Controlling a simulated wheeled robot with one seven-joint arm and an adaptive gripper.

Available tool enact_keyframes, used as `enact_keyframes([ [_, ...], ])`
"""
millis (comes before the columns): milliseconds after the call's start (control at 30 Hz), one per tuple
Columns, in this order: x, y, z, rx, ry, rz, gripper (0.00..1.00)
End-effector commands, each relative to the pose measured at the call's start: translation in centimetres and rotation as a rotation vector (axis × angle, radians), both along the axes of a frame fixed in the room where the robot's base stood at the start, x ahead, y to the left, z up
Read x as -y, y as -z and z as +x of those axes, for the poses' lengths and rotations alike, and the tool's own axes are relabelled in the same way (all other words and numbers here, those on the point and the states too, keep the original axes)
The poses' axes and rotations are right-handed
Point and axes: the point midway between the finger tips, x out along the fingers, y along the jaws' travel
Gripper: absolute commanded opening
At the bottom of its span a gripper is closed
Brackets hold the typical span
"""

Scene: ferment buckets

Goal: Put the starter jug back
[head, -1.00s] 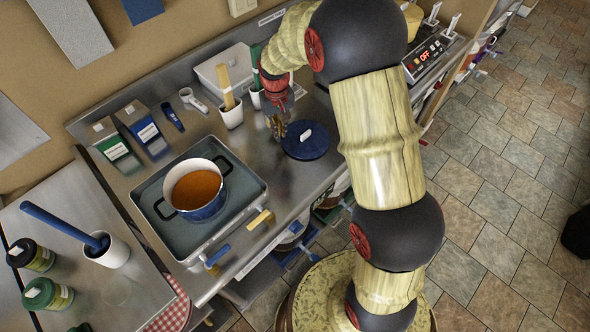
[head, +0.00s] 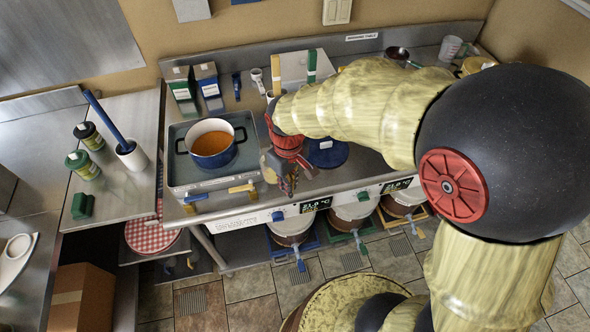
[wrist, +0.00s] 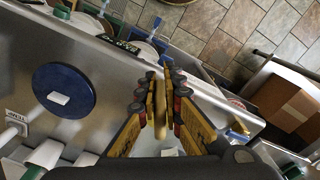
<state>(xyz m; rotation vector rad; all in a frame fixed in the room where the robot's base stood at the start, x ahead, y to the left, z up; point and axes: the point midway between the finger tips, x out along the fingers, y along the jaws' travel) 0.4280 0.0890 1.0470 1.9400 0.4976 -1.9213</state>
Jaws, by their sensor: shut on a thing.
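My gripper (head: 283,182) hangs over the front part of the steel bench, right of the tray with the pot and left of a round blue lid (head: 327,153). In the wrist view my gripper (wrist: 160,95) is shut on a slim tan piece (wrist: 160,112) between its fingers. What this piece belongs to is hidden by the fingers. I cannot tell whether it is part of the starter jug. A grey cup-like vessel (head: 450,47) stands at the back right of the bench; I cannot tell whether it is the jug.
A blue pot (head: 211,152) of orange liquid stands on a grey tray (head: 182,178) with a blue and a yellow handle in front. Cartons (head: 208,88) stand behind. Several buckets with taps (head: 290,232) sit below the bench front. The blue lid (wrist: 63,90) is beside my gripper.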

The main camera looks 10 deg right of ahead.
Motion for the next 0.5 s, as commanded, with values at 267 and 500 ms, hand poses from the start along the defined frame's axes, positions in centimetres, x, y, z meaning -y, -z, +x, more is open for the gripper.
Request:
enact_keyframes([
  [267,0.6,0.5,-0.5,-0.001,-0.046,0.0,0.0],
  [500,4.2,2.9,3.4,-0.003,-0.043,0.0,0.0],
])
